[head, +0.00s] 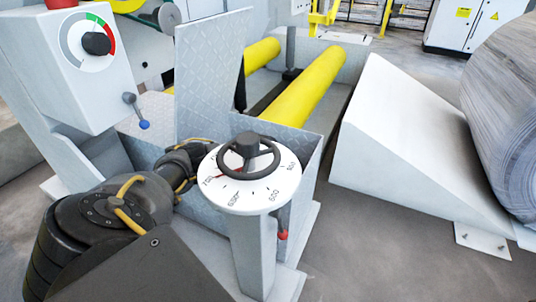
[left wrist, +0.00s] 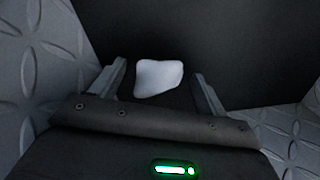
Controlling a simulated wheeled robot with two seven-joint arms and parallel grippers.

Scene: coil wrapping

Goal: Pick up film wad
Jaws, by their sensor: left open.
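The film wad is a small whitish lump (left wrist: 158,77) in the left wrist view. It lies ahead of my left gripper (left wrist: 160,82), between its two fingers in the picture. The fingers are apart, with a dark gap on each side of the wad, so the gripper is open. I cannot tell how far beyond the fingertips the wad lies. In the head view my left arm reaches in behind the white dial post, and its gripper and the wad are hidden there. My right gripper is in neither view.
A white dial with a black handwheel (head: 249,173) stands close to my left arm. Grey tread-plate panels (head: 209,75) rise around the reach area. Yellow rollers (head: 303,95) lie behind. A white ramp (head: 412,140) and a large grey coil (head: 503,120) are at right.

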